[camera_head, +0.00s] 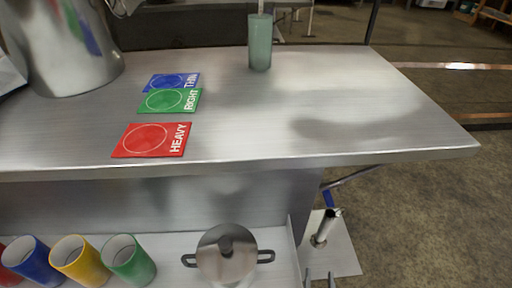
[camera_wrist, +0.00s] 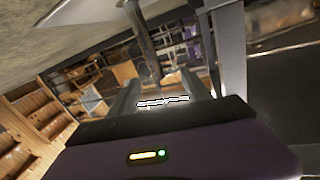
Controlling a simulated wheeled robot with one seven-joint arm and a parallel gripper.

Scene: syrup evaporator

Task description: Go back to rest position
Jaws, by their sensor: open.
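My gripper (camera_wrist: 160,92) shows in the wrist view as a purple body with two grey fingers standing apart and nothing between them. It faces out over the room, with wooden shelves in the distance. The rest of the arm is out of the head view.
Blue THIN (camera_head: 172,81), green RIGHT (camera_head: 170,100) and red HEAVY (camera_head: 152,139) cards lie on the table. A greenish cylinder (camera_head: 260,45) stands at the back, a large steel vessel (camera_head: 70,45) at left. Several coloured cups (camera_head: 128,260) sit on the lower shelf. The table's right is clear.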

